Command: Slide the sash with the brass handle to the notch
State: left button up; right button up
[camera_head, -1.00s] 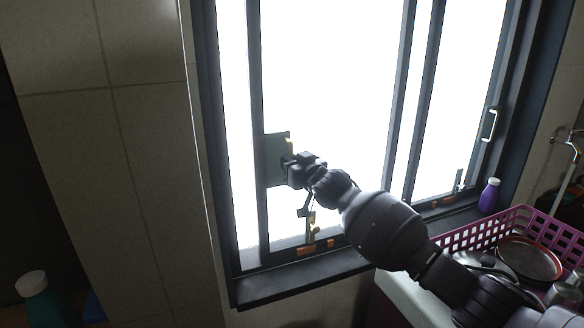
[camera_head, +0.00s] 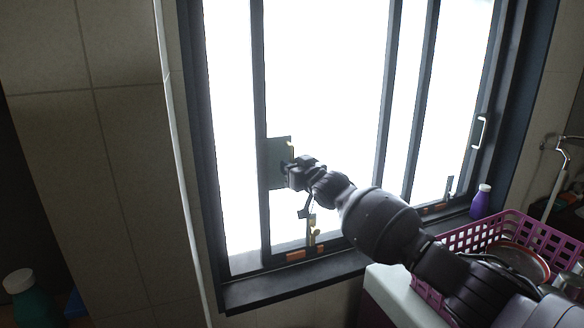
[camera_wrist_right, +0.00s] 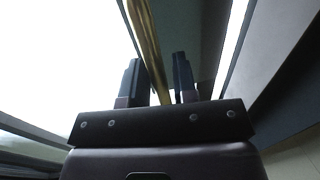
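A dark-framed sash (camera_head: 264,215) stands upright in the left part of the window, with bright glass beside it. A dark plate (camera_head: 278,150) on it bears the brass handle, mostly hidden by my gripper in the head view. In the right wrist view the brass handle (camera_wrist_right: 148,45) runs between my two fingers. My right gripper (camera_head: 289,168), also in the right wrist view (camera_wrist_right: 157,80), is around the handle with a slight gap visible. A small brass latch (camera_head: 311,232) hangs low near orange marks (camera_head: 296,255) on the sill track. My left gripper is not in view.
A second pale handle (camera_head: 480,130) is on the window's right side. A purple bottle (camera_head: 480,203) stands on the sill at right. A pink basket (camera_head: 456,240) with pans sits under my right forearm. A green bottle (camera_head: 30,300) is at lower left.

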jog(key=shift+o, duration=0.8)
jog(key=shift+r, duration=0.1)
jog(key=v, duration=1)
jog(key=shift+s+d, duration=0.2)
jog(key=shift+s, duration=0.15)
